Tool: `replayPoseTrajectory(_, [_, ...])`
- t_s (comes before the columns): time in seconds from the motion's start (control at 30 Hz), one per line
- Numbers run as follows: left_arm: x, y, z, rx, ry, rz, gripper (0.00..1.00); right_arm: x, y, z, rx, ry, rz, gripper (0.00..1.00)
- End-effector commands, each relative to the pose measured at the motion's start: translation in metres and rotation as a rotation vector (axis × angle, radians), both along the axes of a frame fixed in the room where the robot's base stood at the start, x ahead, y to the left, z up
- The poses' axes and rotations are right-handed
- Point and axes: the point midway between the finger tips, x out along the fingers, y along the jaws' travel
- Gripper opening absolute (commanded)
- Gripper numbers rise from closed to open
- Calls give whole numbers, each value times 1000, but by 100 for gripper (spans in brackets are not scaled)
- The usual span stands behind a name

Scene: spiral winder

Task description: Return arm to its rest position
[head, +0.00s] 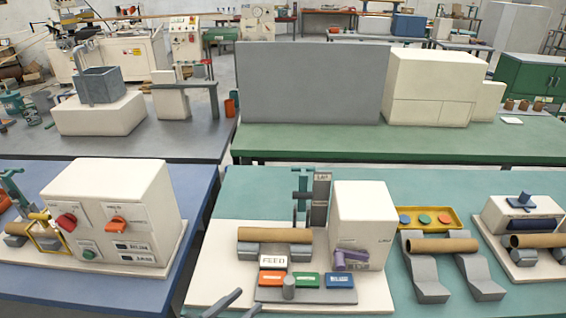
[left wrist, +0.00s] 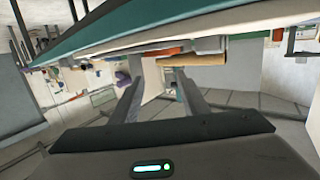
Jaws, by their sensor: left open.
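My left gripper (head: 251,297) shows at the bottom edge of the head view, with two grey fingers apart and nothing between them. It is in front of the spiral winder (head: 212,262), near its front edge. In the left wrist view the two fingers (left wrist: 157,80) are also spread and empty. My right gripper is not in view.
A white control box (head: 110,205) with red and orange knobs stands on the blue table at left. To the right are grey cradles (head: 425,270) with a tube, a yellow tray (head: 455,213) and another white machine (head: 510,212). A green table (head: 330,140) stands behind.

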Motion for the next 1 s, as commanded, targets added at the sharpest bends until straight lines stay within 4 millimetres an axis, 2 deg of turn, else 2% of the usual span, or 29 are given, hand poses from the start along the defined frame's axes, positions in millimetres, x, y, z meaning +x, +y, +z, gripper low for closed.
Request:
replayPoseTrajectory(0.17, [-11, 22, -20, 85, 142, 192, 41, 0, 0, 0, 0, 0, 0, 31])
replayPoseTrajectory(0.27, [-25, 40, -35, 146, 244, 281, 41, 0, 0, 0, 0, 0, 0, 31])
replayPoseTrajectory(0.37, [-48, 59, -52, 210, 363, 355, 41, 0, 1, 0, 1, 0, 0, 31])
replayPoseTrajectory(0.6, [-123, 96, -85, 345, 652, 451, 41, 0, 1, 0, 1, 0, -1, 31])
replayPoseTrajectory(1.0, [-210, 120, -103, 449, 932, 467, 41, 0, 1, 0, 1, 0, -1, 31])
